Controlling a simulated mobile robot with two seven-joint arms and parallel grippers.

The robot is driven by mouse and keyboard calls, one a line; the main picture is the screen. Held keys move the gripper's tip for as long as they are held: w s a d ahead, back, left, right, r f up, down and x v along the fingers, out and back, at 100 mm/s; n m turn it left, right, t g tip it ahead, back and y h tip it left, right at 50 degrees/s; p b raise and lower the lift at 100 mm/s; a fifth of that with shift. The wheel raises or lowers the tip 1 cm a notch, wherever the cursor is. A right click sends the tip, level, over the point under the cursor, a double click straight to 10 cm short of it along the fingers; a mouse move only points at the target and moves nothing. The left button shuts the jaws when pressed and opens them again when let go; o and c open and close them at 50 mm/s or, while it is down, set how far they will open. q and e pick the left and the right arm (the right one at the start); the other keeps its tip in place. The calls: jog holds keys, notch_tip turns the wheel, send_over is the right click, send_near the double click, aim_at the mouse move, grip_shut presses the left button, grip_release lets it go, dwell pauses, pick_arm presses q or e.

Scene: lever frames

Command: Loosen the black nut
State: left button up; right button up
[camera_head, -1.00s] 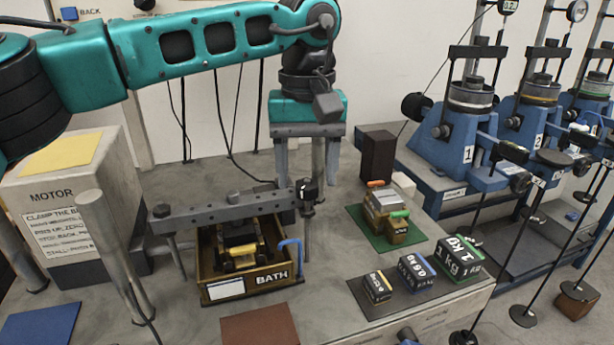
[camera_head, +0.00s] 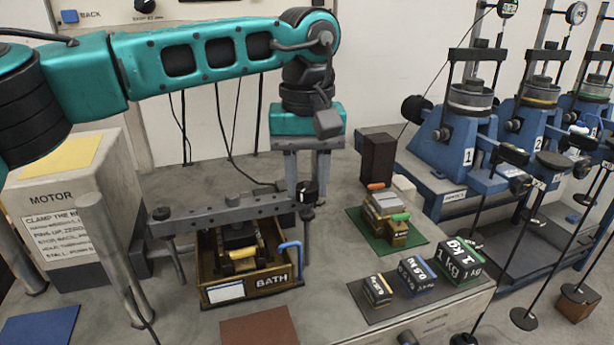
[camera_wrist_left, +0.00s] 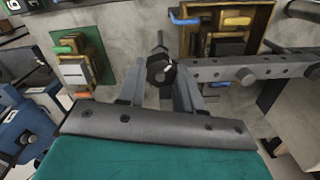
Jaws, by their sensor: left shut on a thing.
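The black nut (camera_head: 307,190) sits on an upright threaded post at the right end of the grey perforated crossbar (camera_head: 215,216). My left gripper (camera_head: 307,187) comes down on it from above, with one finger on each side. In the left wrist view the nut (camera_wrist_left: 160,69) shows dark and faceted between the two fingertips (camera_wrist_left: 160,77), and the gripper is shut on it. The fingers partly hide the post. My right gripper is not in view.
A wooden box labelled BATH (camera_head: 250,290) stands under the crossbar. A motor block (camera_head: 60,205) is at left. Weights (camera_head: 418,276) on a dark mat and a green mat (camera_head: 412,238) with a small assembly lie to the right. Blue numbered presses (camera_head: 455,150) stand beyond.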

pick_arm(q)
jog(key=shift+r+n, duration=0.1)
jog(key=shift+n, duration=0.3)
jog(key=shift+c, duration=0.4)
jog(key=n+p, duration=0.1)
jog(key=n, duration=0.6)
jog(key=shift+a, duration=0.1)
jog(key=n, duration=1)
jog(key=o, duration=1.1)
jog(key=shift+c, duration=0.2)
